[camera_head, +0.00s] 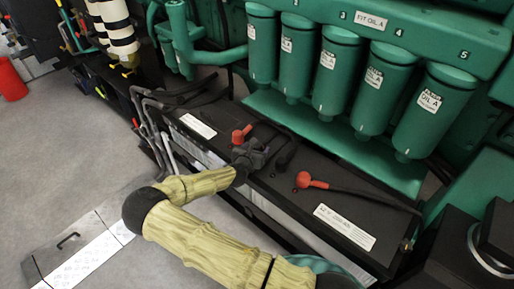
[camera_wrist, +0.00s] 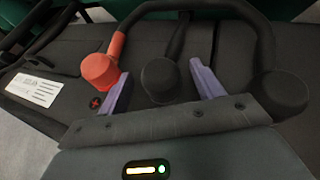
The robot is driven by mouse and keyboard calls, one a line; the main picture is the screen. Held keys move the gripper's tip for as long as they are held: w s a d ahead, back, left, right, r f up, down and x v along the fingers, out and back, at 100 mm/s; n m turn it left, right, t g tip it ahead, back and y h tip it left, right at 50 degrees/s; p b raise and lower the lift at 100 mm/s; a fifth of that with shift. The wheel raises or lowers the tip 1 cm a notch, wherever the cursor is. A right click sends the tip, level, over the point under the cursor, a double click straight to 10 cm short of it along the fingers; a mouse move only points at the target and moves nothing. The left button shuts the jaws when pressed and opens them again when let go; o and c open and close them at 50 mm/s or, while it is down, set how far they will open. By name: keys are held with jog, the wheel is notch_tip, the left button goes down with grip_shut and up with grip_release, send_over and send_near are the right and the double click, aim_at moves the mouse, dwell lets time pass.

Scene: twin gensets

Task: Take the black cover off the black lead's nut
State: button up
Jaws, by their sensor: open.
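In the wrist view a round black cover (camera_wrist: 160,78) on the end of a black lead (camera_wrist: 180,38) lies between the two purple fingers of my gripper (camera_wrist: 159,71). The fingers are open, with a gap on each side of the cover. A second black cover (camera_wrist: 283,94) on a looping cable is to the right, outside the fingers. In the head view my gripper (camera_head: 260,152) is low over the battery top, and its body hides most of the cover there.
A red cover (camera_wrist: 101,70) stands just left of my left finger, beside a red plus mark (camera_wrist: 95,103). Another red cover (camera_head: 303,180) is further right on the black battery box (camera_head: 275,196). Green filter canisters (camera_head: 338,72) hang behind. Grey floor (camera_head: 70,145) is open at left.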

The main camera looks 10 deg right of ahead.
jog(key=c, duration=1)
jog(key=shift+c, duration=0.2)
notch_tip(320, 180, up, 10)
jog(key=shift+r, duration=0.1)
